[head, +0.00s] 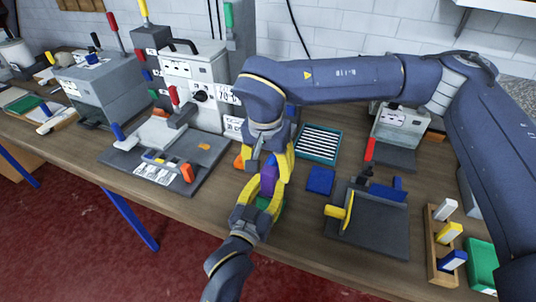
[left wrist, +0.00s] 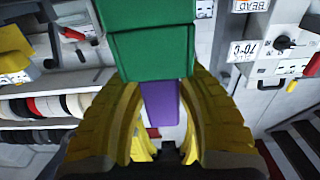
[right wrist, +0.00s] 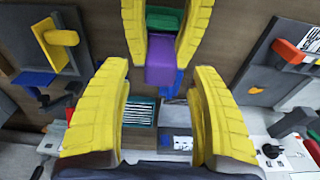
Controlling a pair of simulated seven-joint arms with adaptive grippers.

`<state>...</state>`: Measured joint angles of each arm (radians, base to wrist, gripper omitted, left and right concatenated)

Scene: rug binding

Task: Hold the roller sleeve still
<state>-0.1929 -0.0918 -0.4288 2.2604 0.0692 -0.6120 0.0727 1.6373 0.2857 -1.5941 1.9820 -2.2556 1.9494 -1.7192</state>
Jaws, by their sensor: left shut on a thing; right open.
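A piece with a green part (head: 263,203) and a purple block (head: 268,180) is above the front of the bench. I cannot tell which part is the roller sleeve. My left gripper (head: 257,196) comes up from the bottom and is shut on this piece. The left wrist view shows the green part (left wrist: 150,50) ahead and the purple block (left wrist: 160,104) between the yellow fingers. My right gripper (head: 270,163) is open and empty on the far side, facing the purple end. In the right wrist view the purple block (right wrist: 160,62) shows just beyond the gap between its fingers (right wrist: 158,72).
A grey fixture with a yellow handle (head: 368,222) stands to the right, near a blue pad (head: 320,181) and a striped tray (head: 319,143). A grey plate with levers (head: 165,155) lies left. A wooden rack (head: 440,245) and green box (head: 482,265) are far right.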

